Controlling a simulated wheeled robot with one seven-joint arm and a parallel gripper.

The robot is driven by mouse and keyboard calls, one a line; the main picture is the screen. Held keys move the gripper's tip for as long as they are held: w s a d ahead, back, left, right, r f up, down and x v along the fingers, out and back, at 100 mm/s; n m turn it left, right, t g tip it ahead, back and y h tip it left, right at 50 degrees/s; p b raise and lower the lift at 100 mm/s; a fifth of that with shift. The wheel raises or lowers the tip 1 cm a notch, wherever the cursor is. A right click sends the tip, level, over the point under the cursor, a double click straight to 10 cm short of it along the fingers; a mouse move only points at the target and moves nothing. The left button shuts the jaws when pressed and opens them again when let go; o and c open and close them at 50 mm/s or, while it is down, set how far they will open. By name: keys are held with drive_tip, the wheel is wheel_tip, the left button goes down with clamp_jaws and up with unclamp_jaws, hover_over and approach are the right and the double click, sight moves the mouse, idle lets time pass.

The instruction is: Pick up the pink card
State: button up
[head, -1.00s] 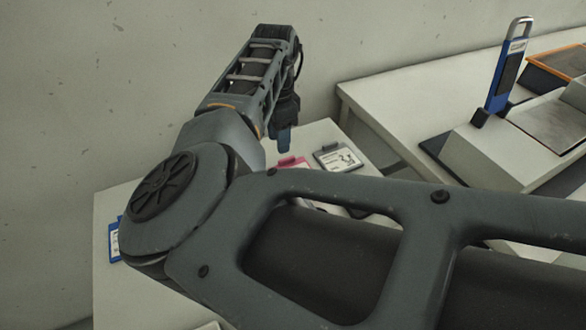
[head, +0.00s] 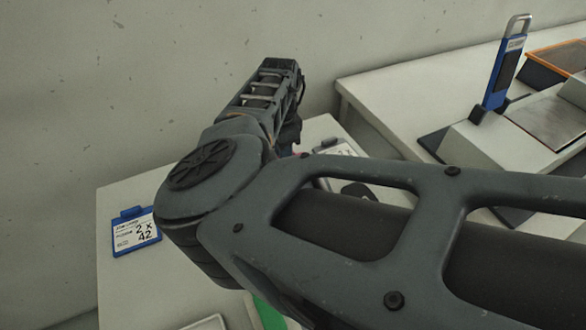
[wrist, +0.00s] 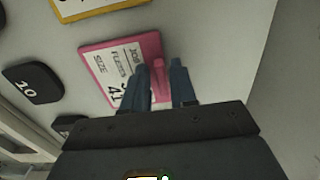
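The pink card (wrist: 92,58) lies on the white table and shows in the wrist view, with a white printed label and a raised pink tab at its right edge. My gripper (wrist: 164,68) is over that edge, its two blue-grey fingers apart with the pink tab between them. I cannot tell whether either finger touches the tab.
A yellow-edged card (wrist: 98,12) and a black tag marked 10 (wrist: 33,82) lie near the pink card. In the head view, a blue card (head: 137,236) lies at the table's left. A blue upright tool (head: 505,72) stands on the right-hand bench.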

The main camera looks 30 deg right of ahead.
clamp_jaws()
drive_tip(key=shift+r, duration=0.1)
